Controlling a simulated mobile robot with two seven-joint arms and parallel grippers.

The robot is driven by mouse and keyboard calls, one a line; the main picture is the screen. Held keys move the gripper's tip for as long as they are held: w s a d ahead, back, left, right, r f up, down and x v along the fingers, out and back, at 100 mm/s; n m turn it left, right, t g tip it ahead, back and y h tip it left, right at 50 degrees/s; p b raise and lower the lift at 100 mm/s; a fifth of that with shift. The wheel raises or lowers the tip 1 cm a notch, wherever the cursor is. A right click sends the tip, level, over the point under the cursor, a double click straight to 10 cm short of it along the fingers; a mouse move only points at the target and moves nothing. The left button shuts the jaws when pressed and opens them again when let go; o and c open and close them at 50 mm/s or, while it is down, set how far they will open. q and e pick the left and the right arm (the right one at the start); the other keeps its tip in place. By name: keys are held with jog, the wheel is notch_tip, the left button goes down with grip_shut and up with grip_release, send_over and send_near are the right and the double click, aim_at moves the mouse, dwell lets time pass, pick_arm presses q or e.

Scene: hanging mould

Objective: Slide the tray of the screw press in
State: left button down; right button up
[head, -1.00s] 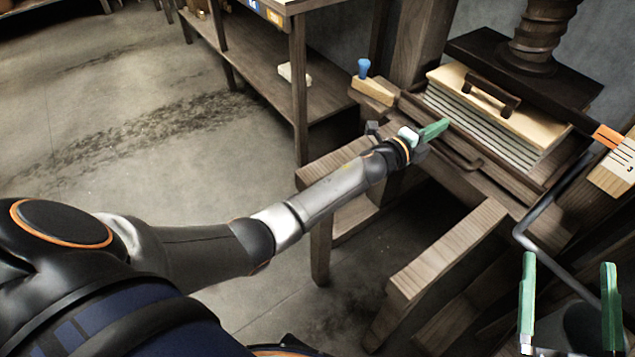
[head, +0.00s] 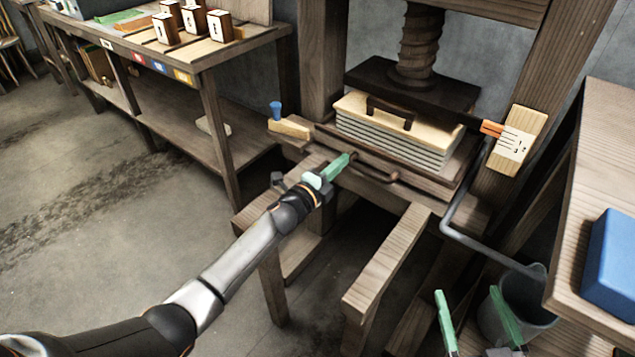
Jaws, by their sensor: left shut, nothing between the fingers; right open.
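The screw press has a wooden screw (head: 420,50) above a dark pressing plate (head: 365,75). Its tray (head: 428,186) lies below the plate, carrying a stack of pale sheets (head: 385,138) topped by a light board with a dark handle (head: 391,108). A dark bar handle (head: 378,176) is on the tray's front. My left gripper (head: 338,167) is shut and empty, its green fingers at the tray front by the left end of the handle. I cannot tell whether they touch it. My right gripper (head: 475,322) is open and empty, low at the right, apart from the tray.
A grey metal bar (head: 480,243) and a bucket (head: 530,310) are near my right gripper. A bench with a blue box (head: 610,265) stands at the right. Wooden rails (head: 385,265) stick out in front of the press. A shelf table (head: 185,60) stands left; the floor there is clear.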

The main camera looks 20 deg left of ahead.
jog(key=s+f+m+g+h+p, duration=0.15)
jog(key=s+f+g, duration=0.35)
jog(key=f, duration=0.7)
pick_arm(q)
jog(key=s+f+n+g+y, duration=0.1)
jog(key=s+f+n+g, duration=0.3)
jog(key=s+n, duration=0.95)
jog(key=s+f+n+g+y, duration=0.2)
jog(key=s+f+n, duration=0.35)
jog(key=s, duration=1.55)
jog(key=s+a+r+n+g+p, duration=0.1)
jog(key=s+a+r+p, duration=0.2)
jog(key=r+p, duration=0.8)
jog(key=p, duration=0.9)
jog(key=shift+s+g+y+p, duration=0.3)
jog(key=shift+s+y, duration=0.1)
pick_arm(e)
jog(key=s+d+r+m+g, duration=0.1)
jog(key=s+r, duration=0.3)
jog(key=r, duration=0.7)
jog(key=shift+d+g+h, duration=0.45)
jog(key=shift+d+g, duration=0.2)
jog(key=shift+g, duration=0.05)
